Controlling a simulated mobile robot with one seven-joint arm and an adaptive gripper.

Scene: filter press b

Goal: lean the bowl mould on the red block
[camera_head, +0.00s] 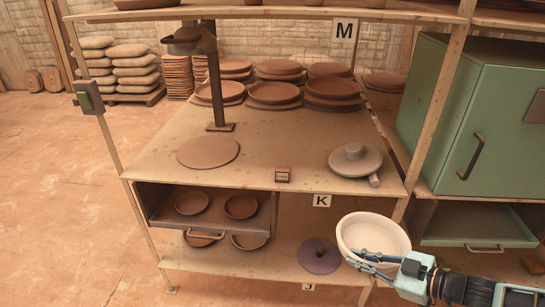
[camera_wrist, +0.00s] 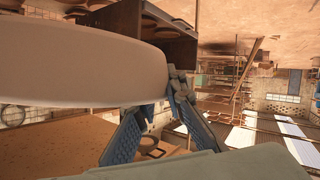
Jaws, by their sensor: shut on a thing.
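The bowl mould (camera_head: 373,238) is a cream, round, wide-rimmed bowl in front of the shelf's right front corner, its hollow side facing the head camera. My gripper (camera_head: 358,258) is shut on its lower rim and holds it off the shelf. In the wrist view the bowl mould (camera_wrist: 75,65) fills the upper left, with the blue fingers of my gripper (camera_wrist: 166,95) at its right edge. The red block (camera_head: 283,174) is a small brown-red block with a pale label, standing near the front edge of the middle shelf.
Stacked plates (camera_head: 274,93) stand behind. A wooden post (camera_head: 440,95) and green cabinet (camera_head: 470,110) bound the right. Shelf around the block is bare.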

